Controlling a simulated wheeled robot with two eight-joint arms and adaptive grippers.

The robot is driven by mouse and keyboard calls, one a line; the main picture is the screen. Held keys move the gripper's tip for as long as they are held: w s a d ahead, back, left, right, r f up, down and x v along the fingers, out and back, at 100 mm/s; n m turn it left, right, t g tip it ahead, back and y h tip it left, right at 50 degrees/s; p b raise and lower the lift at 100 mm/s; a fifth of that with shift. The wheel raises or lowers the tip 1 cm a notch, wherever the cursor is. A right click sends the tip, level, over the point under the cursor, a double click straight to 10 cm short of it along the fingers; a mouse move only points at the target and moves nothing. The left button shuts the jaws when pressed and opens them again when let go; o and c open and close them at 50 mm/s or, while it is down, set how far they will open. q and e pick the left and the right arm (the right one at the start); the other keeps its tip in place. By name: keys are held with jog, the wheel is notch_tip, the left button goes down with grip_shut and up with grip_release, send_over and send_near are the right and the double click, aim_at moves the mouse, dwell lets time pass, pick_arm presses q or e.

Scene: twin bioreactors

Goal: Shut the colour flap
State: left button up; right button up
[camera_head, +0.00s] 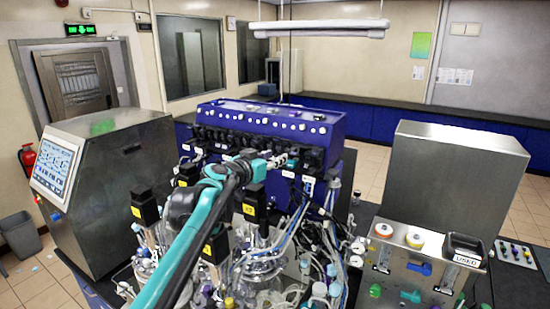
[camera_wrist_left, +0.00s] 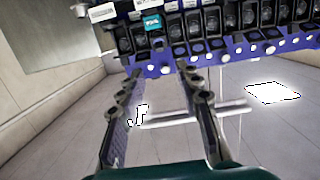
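The colour flap appears to be the small teal flap (camera_wrist_left: 153,22) in the row of black modules on the blue bioreactor unit (camera_head: 322,126). It also seems to show in the head view (camera_head: 293,162), small and close to my gripper. I cannot tell how far open it stands. My left gripper (camera_wrist_left: 158,72) is open, its two black fingers apart and nothing between them. The flap lies beyond the fingertips in the wrist view, apart from them. In the head view my left gripper (camera_head: 277,161) is in front of the unit's modules. My right gripper is in neither view.
Black-topped glass vessels with tubes and cables (camera_head: 258,250) crowd the space below my left arm. A steel cabinet with a screen (camera_head: 105,190) stands left. Floor is free further back.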

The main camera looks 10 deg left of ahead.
aim_at(293, 150)
pick_arm(q)
jog(key=w+d+m+p, duration=0.1)
jog(key=w+m, duration=0.2)
jog(key=m, duration=0.9)
jog(key=w+d+f+m+t+p, duration=0.1)
jog(key=w+m, duration=0.3)
jog(key=m, duration=0.8)
jog(key=w+d+f+m+p, duration=0.1)
jog(key=w+m, duration=0.3)
jog(key=m, duration=0.8)
jog(key=shift+d+f+h+p, duration=0.1)
jog(key=shift+d+h+p, duration=0.2)
jog(key=shift+d+p, duration=0.4)
jog(key=shift+d, duration=0.1)
grip_shut()
